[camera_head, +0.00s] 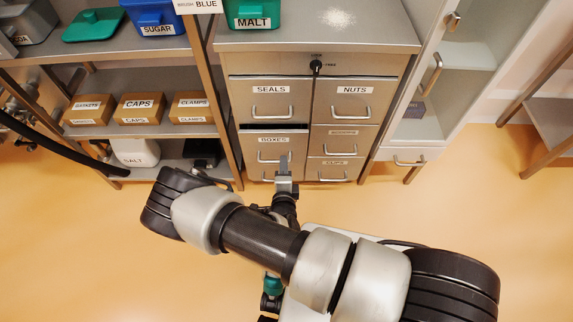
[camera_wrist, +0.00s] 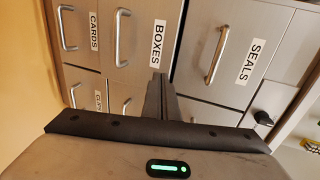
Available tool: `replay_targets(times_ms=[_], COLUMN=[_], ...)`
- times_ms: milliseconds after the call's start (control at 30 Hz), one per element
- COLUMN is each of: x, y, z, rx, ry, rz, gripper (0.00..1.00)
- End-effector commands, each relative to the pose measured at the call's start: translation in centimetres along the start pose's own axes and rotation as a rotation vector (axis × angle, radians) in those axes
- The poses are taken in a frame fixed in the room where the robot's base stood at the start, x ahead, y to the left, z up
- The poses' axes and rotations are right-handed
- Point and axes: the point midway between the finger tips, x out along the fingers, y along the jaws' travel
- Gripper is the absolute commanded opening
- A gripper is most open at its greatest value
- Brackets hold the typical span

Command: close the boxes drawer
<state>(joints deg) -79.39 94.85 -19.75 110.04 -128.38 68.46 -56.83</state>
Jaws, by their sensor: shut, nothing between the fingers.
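The boxes drawer (camera_head: 285,148) is the second front down in the left column of the grey cabinet. In the head view a dark gap shows above its front, which stands out a little from the cabinet. Its bar handle (camera_head: 268,157) is partly behind my gripper. My gripper (camera_head: 285,160) is shut and empty in front of this drawer, near the handle's right end. In the wrist view the closed fingers (camera_wrist: 158,82) point at the boxes drawer front (camera_wrist: 140,60), beside its handle (camera_wrist: 122,37) and just below the BOXES label. I cannot tell whether they touch it.
The seals drawer (camera_head: 270,100) above and nuts drawer (camera_head: 345,102) beside it look flush. A lock knob (camera_head: 316,66) is above them. A shelf (camera_head: 150,78) with labelled boxes stands left, a white cabinet (camera_head: 440,95) right. Orange floor in front is free.

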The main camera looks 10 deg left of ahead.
Motion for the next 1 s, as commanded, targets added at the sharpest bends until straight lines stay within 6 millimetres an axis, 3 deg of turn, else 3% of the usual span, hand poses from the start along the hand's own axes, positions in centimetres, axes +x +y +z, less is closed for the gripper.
replay_targets(times_ms=[200, 433, 633, 1000], x=[5.1, 8.7, 10.0, 10.2], y=[0.3, -0.6, -1.1, -1.2], z=[-0.2, -0.1, -0.1, -0.1], rx=[0.003, 0.003, 0.002, 0.002], ry=[0.003, 0.003, 0.003, 0.003], rz=[-0.001, -0.001, 0.0, 0.001], gripper=[0.0, 0.0, 0.0, 0.0])
